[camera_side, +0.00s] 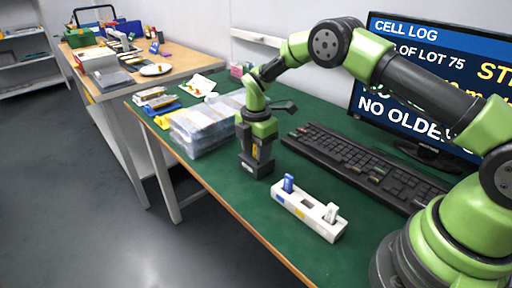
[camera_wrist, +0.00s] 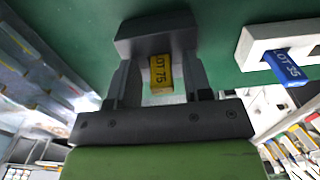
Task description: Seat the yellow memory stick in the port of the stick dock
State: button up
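The yellow memory stick (camera_wrist: 161,73), labelled LOT 75, stands upright at a dark block (camera_wrist: 157,32). It also shows as a small yellow patch in the side view (camera_side: 255,151). My gripper (camera_wrist: 160,80) points down over it, one finger on each side. A narrow gap seems to show between the stick and each finger, so the gripper looks open around it. The stick's lower end is hidden. The white stick dock (camera_side: 309,211) lies on the green mat to the right and nearer the camera. Its middle port (camera_side: 306,205) looks empty.
A blue stick (camera_side: 288,183), labelled LOT 35 in the wrist view (camera_wrist: 286,66), and a pale grey stick (camera_side: 331,213) stand in the dock. A black keyboard (camera_side: 365,165) lies behind. Stacked clear trays (camera_side: 205,125) stand left of my gripper.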

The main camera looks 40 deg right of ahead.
jog(key=s+a+r+m+t, duration=0.1)
jog(key=s+r+m, duration=0.2)
jog(key=r, duration=0.8)
jog(key=s+r+m+t, duration=0.1)
jog(key=s+r+m, duration=0.2)
jog(key=r, duration=0.9)
jog(key=s+a+r+m+t+y, duration=0.1)
jog(key=s+r+m+t, duration=0.1)
jog(key=s+m, duration=0.6)
jog(key=s+r+m+t+y, duration=0.1)
jog(key=s+r+m+t, duration=0.1)
jog(key=s+m, duration=0.6)
jog(key=s+t, duration=0.1)
jog(key=s, duration=0.4)
jog(key=shift+s+a, duration=0.35)
